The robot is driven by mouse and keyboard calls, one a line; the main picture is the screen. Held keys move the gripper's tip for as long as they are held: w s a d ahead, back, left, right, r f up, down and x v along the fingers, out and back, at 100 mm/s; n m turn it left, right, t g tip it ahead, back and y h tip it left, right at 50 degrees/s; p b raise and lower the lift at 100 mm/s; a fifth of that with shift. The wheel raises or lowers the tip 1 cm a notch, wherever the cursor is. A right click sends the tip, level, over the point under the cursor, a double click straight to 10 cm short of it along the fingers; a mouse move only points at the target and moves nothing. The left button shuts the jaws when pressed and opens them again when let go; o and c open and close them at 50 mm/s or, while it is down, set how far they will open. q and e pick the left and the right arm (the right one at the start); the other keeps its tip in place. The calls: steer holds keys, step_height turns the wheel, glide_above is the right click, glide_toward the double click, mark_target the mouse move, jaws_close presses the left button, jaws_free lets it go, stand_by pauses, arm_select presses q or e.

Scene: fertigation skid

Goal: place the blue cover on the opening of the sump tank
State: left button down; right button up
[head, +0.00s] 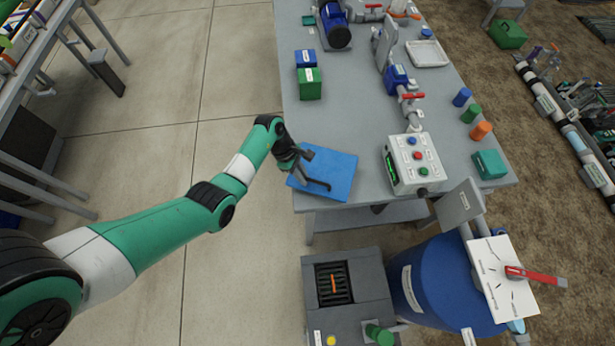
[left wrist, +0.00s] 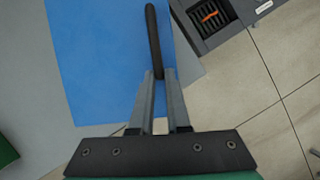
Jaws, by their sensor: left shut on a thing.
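The blue cover (head: 338,172) is a flat square plate with a dark bar handle, at the table's front left corner. My left gripper (head: 306,162) is shut on the handle. In the left wrist view the blue cover (left wrist: 100,60) fills the upper left, and the handle (left wrist: 153,40) runs up from between the fingertips of my left gripper (left wrist: 158,75). I cannot tell whether the cover touches the table. The grey sump tank (head: 372,272) stands on the floor in front of the table, its square opening showing a dark grate with an orange item (head: 333,283). My right gripper is out of view.
The grey table (head: 350,115) holds a control box (head: 412,163), green (head: 309,85) and blue boxes, a pump and valves. A blue barrel (head: 440,280) stands right of the tank, with a white board (head: 500,275) above it.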

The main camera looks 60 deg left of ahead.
arm_select(q)
steer(key=shift+w+d+f, duration=0.1)
steer(key=shift+w+f, duration=0.35)
steer(key=shift+w+f+b, duration=0.15)
steer(key=shift+f+b, duration=0.1)
steer(key=shift+b, duration=0.05)
steer(key=shift+f+b, duration=0.8)
steer(key=shift+f, duration=0.75)
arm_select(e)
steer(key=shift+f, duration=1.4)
arm_select(q)
steer(key=shift+w, duration=0.1)
steer(key=shift+f, duration=0.2)
steer(key=c, duration=0.9)
jaws_free()
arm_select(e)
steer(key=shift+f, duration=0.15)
arm_select(q)
steer(key=p+v, duration=0.5)
steer(key=v, duration=0.6)
steer(key=shift+r, duration=0.65)
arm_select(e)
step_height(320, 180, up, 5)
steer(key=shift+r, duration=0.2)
